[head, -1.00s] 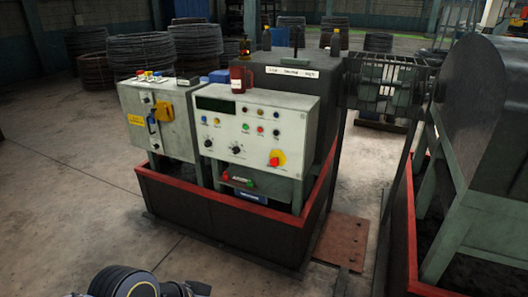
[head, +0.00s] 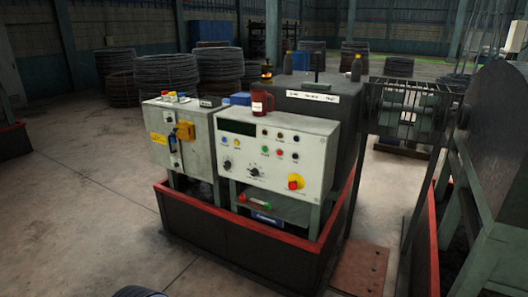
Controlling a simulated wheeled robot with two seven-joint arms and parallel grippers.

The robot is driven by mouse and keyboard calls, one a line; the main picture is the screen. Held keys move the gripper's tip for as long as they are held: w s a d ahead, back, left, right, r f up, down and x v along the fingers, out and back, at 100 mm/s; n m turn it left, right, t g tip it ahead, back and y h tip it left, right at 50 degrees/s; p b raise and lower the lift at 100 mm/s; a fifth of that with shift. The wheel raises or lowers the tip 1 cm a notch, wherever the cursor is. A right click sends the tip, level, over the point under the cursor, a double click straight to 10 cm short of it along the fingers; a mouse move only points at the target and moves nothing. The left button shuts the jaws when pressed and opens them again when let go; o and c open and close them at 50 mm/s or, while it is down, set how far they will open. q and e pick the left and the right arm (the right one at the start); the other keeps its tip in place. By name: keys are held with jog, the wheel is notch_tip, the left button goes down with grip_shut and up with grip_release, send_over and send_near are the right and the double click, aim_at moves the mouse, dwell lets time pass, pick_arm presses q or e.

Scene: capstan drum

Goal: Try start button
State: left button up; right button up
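A light grey control panel (head: 315,172) stands slightly right of the middle in the head view. Its face carries small coloured buttons, including a cluster of small buttons (head: 280,152) at its middle right. They are too small for me to read any label or tell which one is the start button. A red knob on a yellow disc (head: 295,182) sits at the lower right of the face, and black dials (head: 254,172) at the lower left. Neither of my grippers shows; only a dark rounded part of mine is at the bottom edge.
A grey cabinet (head: 186,155) with a yellow-orange switch adjoins the panel on the left. A red mug (head: 262,103) stands on top of the panel. A red-rimmed dark base (head: 205,225) surrounds both below. Concrete floor (head: 80,225) is clear at the left and front.

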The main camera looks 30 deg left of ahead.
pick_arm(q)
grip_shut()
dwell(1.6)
